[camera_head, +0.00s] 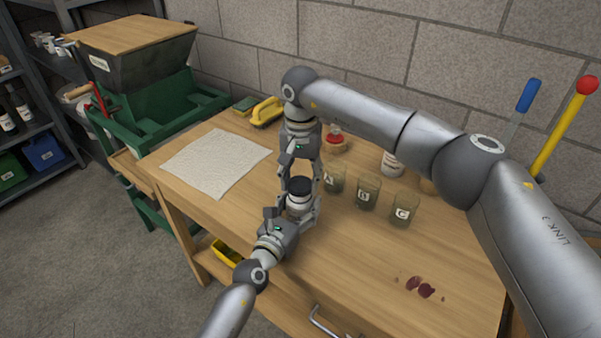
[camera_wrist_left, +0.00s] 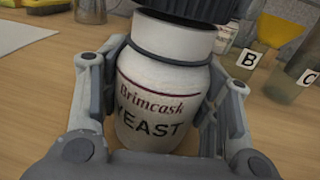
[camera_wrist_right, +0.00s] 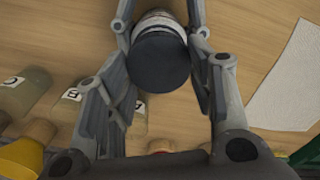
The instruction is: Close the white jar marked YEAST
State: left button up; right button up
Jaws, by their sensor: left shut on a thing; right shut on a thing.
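The white YEAST jar (camera_head: 298,204) stands upright on the wooden table, its label facing the left wrist camera (camera_wrist_left: 155,110). My left gripper (camera_head: 293,213) is shut on the jar's body, one finger on each side. My right gripper (camera_head: 301,178) reaches down from behind and is shut on the lid.
Greenish glasses marked B (camera_head: 367,194) and C (camera_head: 404,211) stand right of the jar, with another glass (camera_head: 335,179) close by. A white bottle (camera_head: 392,164) is behind them. A pale cloth (camera_head: 215,160) lies left. A dark red stain (camera_head: 424,288) marks the front right; the table around it is clear.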

jog(key=shift+f, duration=0.7)
dwell(0.5)
